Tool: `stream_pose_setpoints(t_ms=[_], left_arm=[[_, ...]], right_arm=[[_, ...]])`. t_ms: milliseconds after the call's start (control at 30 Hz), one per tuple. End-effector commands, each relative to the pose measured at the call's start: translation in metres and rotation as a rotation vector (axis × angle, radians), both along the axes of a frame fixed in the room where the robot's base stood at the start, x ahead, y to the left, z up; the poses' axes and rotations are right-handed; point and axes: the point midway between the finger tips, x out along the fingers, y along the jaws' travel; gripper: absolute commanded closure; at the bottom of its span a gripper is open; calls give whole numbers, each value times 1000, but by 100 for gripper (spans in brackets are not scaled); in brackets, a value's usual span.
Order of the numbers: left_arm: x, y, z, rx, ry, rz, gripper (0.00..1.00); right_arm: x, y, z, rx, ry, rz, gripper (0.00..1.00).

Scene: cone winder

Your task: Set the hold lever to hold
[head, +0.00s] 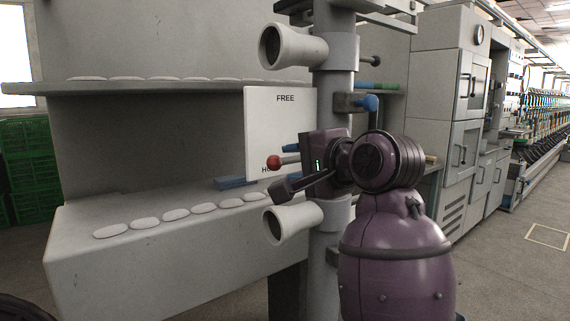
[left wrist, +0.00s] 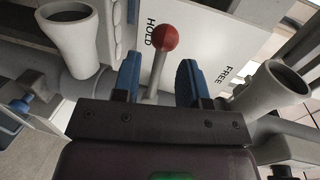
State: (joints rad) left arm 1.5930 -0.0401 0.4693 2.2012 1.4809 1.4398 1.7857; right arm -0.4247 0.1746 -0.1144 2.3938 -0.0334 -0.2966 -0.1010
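The hold lever is a pale rod with a red ball knob (head: 274,162). It stands out in front of a white plate (head: 258,125) marked FREE at the top and HOLD at the bottom. The knob appears close to the HOLD end and partly covers that word in the head view. My left gripper (head: 290,161) is at the lever. In the left wrist view its two blue fingers (left wrist: 160,66) stand apart on either side of the rod, with gaps visible. The red knob (left wrist: 166,38) shows beyond the fingertips, beside HOLD. My right gripper is not in view.
A grey post (head: 335,95) stands behind my left gripper. Pale cone-shaped tubes stick out above (head: 290,46) and below (head: 290,222) the lever. A grey ledge with several white discs (head: 174,214) lies left. Grey cabinets (head: 435,75) and open floor are at right.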

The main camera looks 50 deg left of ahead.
Motion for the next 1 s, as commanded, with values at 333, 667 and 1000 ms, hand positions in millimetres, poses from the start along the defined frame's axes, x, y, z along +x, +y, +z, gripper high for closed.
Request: stream_pose_setpoints(t_ms=[333,667,1000], left_arm=[[-2,-53,9,-2,1,-1,61],[-3,-63,12,-1,0,0,61],[-3,-63,12,-1,0,0,61]], right_arm=[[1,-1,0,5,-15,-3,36],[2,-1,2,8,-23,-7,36],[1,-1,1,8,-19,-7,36]])
